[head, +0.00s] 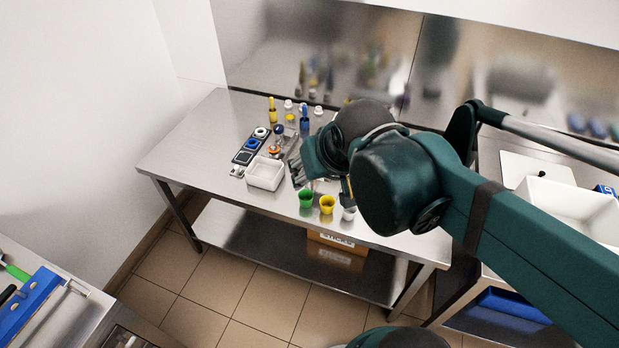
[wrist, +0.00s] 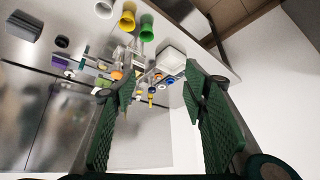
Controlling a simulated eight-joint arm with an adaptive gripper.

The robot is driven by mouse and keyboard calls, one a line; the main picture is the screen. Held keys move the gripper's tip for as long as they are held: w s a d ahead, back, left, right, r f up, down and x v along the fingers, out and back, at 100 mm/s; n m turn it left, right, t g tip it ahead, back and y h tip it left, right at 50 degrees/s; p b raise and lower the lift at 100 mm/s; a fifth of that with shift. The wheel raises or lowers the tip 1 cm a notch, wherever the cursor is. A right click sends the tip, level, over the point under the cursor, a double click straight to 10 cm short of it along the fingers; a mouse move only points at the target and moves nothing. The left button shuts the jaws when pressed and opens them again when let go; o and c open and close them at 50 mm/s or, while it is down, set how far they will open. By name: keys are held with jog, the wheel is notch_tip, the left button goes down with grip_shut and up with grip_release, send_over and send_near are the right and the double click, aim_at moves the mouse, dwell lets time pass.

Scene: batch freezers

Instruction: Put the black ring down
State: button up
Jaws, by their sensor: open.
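My gripper (wrist: 160,72) is open, with its two green ridged fingers wide apart and nothing held between them. In the head view it hangs over the table, largely hidden by my own arm. A small black round piece (wrist: 62,41), which looks like the black ring, lies on the steel table to the left in the wrist view, apart from the fingers. In the head view that spot is behind my arm. A dark tray (head: 240,160) at the table's left holds a white ring (head: 261,132) and a blue ring (head: 252,143); its front slot looks dark, and I cannot tell what is there.
A white bin (head: 265,173), a green cup (head: 306,198), a yellow cup (head: 327,204) and a white cup (head: 349,213) stand near the table's front. Several small bottles and parts crowd the back. The table's left front corner (head: 165,168) is clear.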

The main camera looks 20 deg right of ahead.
jog(key=shift+s+a+f+n+t, duration=0.15)
jog(key=shift+s+a+n, duration=0.2)
jog(key=shift+s+a, duration=0.1)
jog(key=shift+s+a+f+n+t, duration=0.1)
jog(key=shift+s+a+n+t, duration=0.05)
jog(key=shift+s+a+n, duration=0.25)
dwell(1.0)
